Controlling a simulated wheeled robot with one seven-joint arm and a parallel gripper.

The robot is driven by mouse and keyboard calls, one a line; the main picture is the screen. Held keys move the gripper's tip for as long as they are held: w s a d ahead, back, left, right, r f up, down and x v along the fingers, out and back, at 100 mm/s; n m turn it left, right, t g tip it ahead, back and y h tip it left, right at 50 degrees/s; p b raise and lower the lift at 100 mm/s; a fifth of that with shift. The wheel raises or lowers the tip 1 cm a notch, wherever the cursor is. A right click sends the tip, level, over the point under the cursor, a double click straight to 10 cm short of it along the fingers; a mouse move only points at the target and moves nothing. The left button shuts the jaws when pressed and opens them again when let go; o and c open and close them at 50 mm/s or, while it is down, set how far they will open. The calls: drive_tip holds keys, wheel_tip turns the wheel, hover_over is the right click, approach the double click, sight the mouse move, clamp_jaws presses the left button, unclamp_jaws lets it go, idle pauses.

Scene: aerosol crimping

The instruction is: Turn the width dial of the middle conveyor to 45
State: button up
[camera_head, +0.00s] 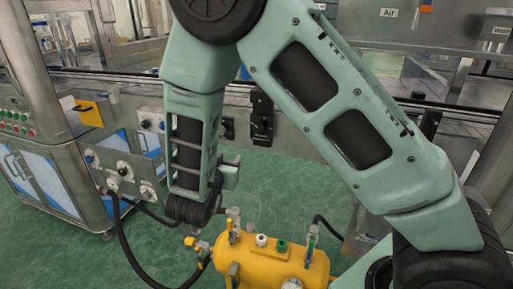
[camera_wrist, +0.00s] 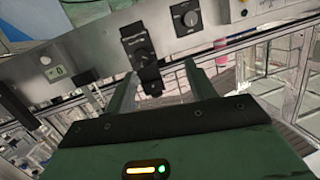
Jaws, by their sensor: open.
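The conveyor's grey side panel (camera_wrist: 90,52) crosses the wrist view at a slant. A black round dial (camera_wrist: 187,18) on a dark square plate is on it, up and right of the gripper; its setting is too small to read. A black bracket with a knob (camera_wrist: 138,45) is on the panel ahead of the left finger. Which one is the width dial I cannot tell. My gripper (camera_wrist: 163,82) is open and empty, its two fingers pointing at the panel and apart from both. In the head view my gripper (camera_head: 230,172) is small and partly hidden by my wrist.
A small display box (camera_wrist: 57,73) is at the left of the panel. In the head view a yellow tank (camera_head: 262,262) with valves and black hoses stands below my arm. A steel cabinet (camera_head: 50,180) with blue doors is at left. Green floor lies between.

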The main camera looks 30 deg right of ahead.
drive_tip(key=s+d+m+h, duration=0.1)
drive_tip(key=d+h, duration=0.1)
drive_tip(key=h, duration=0.1)
approach(259, 128)
drive_tip(key=shift+g, duration=0.3)
drive_tip(key=x, duration=0.8)
drive_tip(key=shift+w+a+p, duration=0.1)
drive_tip(key=shift+a+p, duration=0.05)
drive_tip(key=shift+p, duration=0.15)
drive_tip(key=c, duration=1)
